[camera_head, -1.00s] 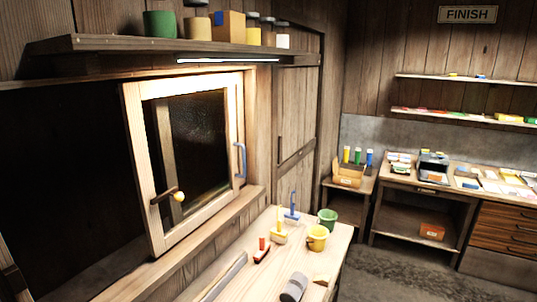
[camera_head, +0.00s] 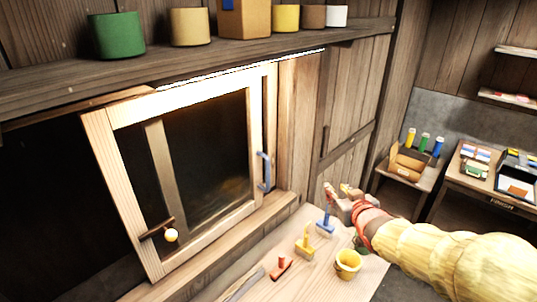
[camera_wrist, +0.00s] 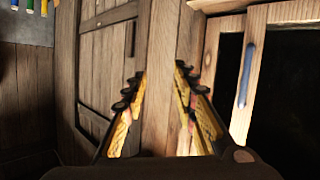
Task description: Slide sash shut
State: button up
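The sash (camera_head: 190,96) is a pale wooden frame around dark glass, upright in the wall opening, with a dark gap (camera_head: 55,190) to its left. A blue handle (camera_head: 264,172) is on its right stile. There the blue handle (camera_wrist: 247,75) and sash edge (camera_wrist: 285,14) are right of the fingers.
A shelf (camera_head: 200,68) with several pots runs above the sash. The bench (camera_head: 335,285) below holds a yellow bucket (camera_head: 347,264) and several brushes and tools (camera_head: 305,246). A wooden wall panel (camera_head: 350,90) stands right of the sash. Side tables stand at the far right.

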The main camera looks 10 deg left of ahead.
jog(key=w+a+n+y+p, duration=0.2)
jog(key=w+a+y+p, duration=0.15)
jog(key=a, duration=0.55)
jog(key=n+g+y+p, duration=0.1)
jog(key=n+y+p, duration=0.1)
jog(key=y+p, duration=0.35)
send_over(268, 187)
jog(key=shift+w+a+f+b, duration=0.15)
jog(key=shift+w+f+b, duration=0.05)
jog(key=shift+w+b, duration=0.25)
jog(key=shift+c, duration=1.2)
jog(key=c, duration=0.4)
grip_shut()
